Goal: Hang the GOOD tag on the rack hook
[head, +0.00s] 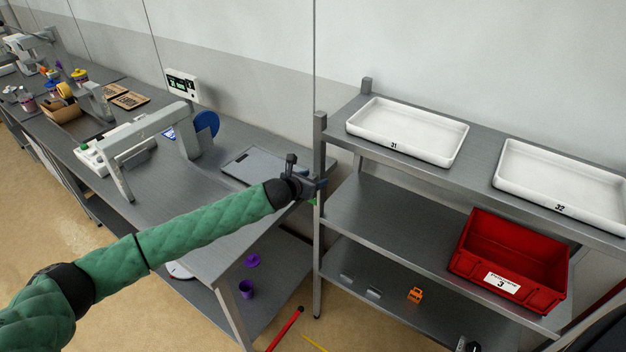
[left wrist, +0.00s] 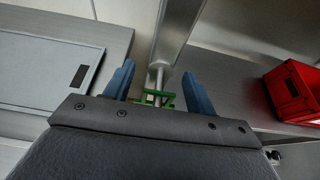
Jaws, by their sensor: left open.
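My left gripper (head: 320,188) is at the left front post of the rack (head: 318,150), at the end of my green-sleeved arm. In the left wrist view its two blue fingers (left wrist: 158,88) are open and apart. A small green piece (left wrist: 153,97), which looks like the tag, is between the fingers, close to a pale rounded peg (left wrist: 159,76) at the post. I cannot tell whether it hangs on that peg, and no lettering on it is readable. In the head view only a green speck (head: 315,201) shows below the gripper. My right gripper is not in view.
White trays 31 (head: 408,132) and 32 (head: 562,188) stand on the rack's top shelf. A red bin (head: 510,262) is on the middle shelf. A grey workbench (head: 225,195) with a flat grey panel (head: 252,166) is left of the post. An orange item (head: 415,295) sits low.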

